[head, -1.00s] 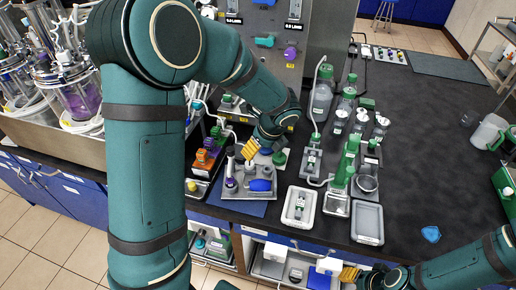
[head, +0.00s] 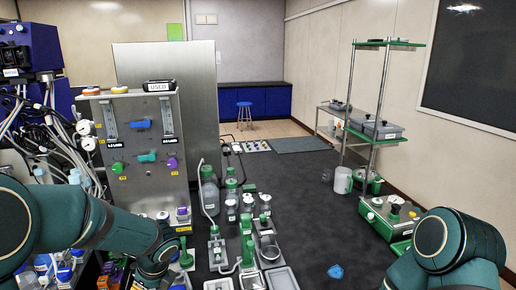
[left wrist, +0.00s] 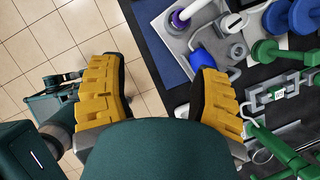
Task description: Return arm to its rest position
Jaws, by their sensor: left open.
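My left arm (head: 85,225) comes in from the left of the head view and bends down near the bottom edge; its fingers cannot be made out there. In the left wrist view my left gripper (left wrist: 155,100) has its two yellow-padded fingers wide apart with nothing between them. Its fingers hang over the floor and the bench edge, beside a grey tray (left wrist: 175,40) with a purple-ringed part and a blue part. My right arm (head: 450,250) shows only as a teal joint at the lower right of the head view; its gripper is out of view.
A grey panel unit (head: 145,180) stands beside my left arm. Bottles (head: 210,190) and green-topped parts stand mid-bench. A blue piece (head: 335,271) lies on the black bench. A green-based balance (head: 390,215) and shelf rack (head: 372,100) stand right. The middle right of the bench is clear.

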